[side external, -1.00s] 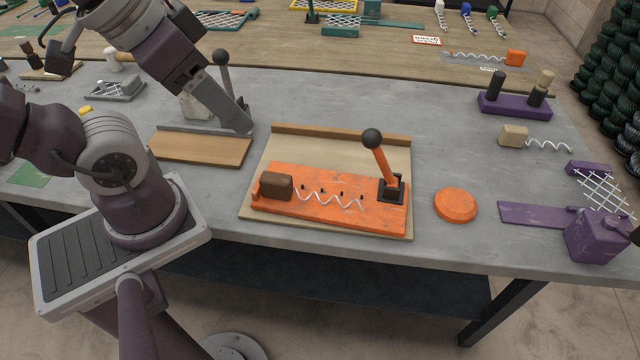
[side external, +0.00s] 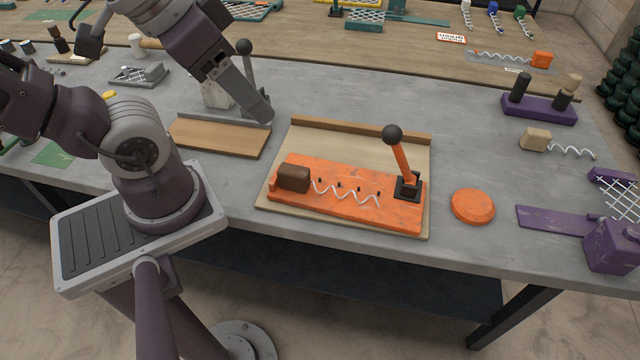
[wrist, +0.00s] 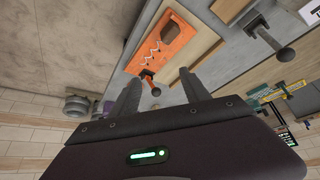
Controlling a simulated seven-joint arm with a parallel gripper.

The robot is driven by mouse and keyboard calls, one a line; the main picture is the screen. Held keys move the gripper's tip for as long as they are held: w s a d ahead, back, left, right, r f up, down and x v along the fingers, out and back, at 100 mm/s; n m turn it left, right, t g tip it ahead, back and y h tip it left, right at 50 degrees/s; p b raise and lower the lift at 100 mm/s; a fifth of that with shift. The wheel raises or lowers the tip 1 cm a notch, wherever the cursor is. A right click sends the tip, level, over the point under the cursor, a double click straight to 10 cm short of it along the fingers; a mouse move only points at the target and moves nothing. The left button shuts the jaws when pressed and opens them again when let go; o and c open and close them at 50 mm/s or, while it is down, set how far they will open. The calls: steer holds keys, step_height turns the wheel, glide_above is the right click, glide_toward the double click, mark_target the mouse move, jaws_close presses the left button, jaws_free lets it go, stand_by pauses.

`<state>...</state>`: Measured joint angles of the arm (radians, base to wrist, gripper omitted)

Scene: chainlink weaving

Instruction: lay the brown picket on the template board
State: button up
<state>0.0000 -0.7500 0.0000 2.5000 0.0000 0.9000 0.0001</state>
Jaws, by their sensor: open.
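The brown picket is a brown block (side external: 294,178) with a wavy white wire (side external: 345,190). It lies along an orange board (side external: 390,213) with several small dark pegs; I cannot tell whether the pegs hold the wire. The orange board rests on a pale wooden board (side external: 412,155) with a raised back strip. I cannot tell which board is the template board. In the wrist view the brown block (wrist: 170,30) sits at the upper end of the orange board (wrist: 181,48). My gripper (side external: 262,115) is open and empty, above the table left of the boards; its fingers (wrist: 158,77) are apart.
An orange-handled lever (side external: 401,160) with a black knob stands on the orange board's right end. A wooden board (side external: 215,137) with a grey rail and another lever (side external: 246,65) are near my gripper. An orange disc (side external: 473,205) lies right.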

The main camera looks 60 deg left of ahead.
steer(key=w+a+f+m+g+y, duration=0.3)
steer(key=w+a+f+m+g, duration=0.15)
steer(key=f, duration=0.35)
steer(key=m+h, duration=0.1)
steer(key=m, duration=0.3)
glide_above(298, 170)
steer(key=s, duration=0.1)
steer(key=shift+n+g, duration=0.25)
steer(key=shift+g, duration=0.2)
steer(key=f, duration=0.5)
steer(key=shift+s+a+f, duration=0.15)
steer(key=shift+a, duration=0.2)
steer(key=f+m+h, duration=0.1)
steer(key=w+d+f+m+h, duration=0.1)
steer(key=f, duration=0.1)
steer(key=shift+w+d, duration=0.1)
steer(key=f, duration=0.6)
steer(key=shift+a, duration=0.2)
jaws_close()
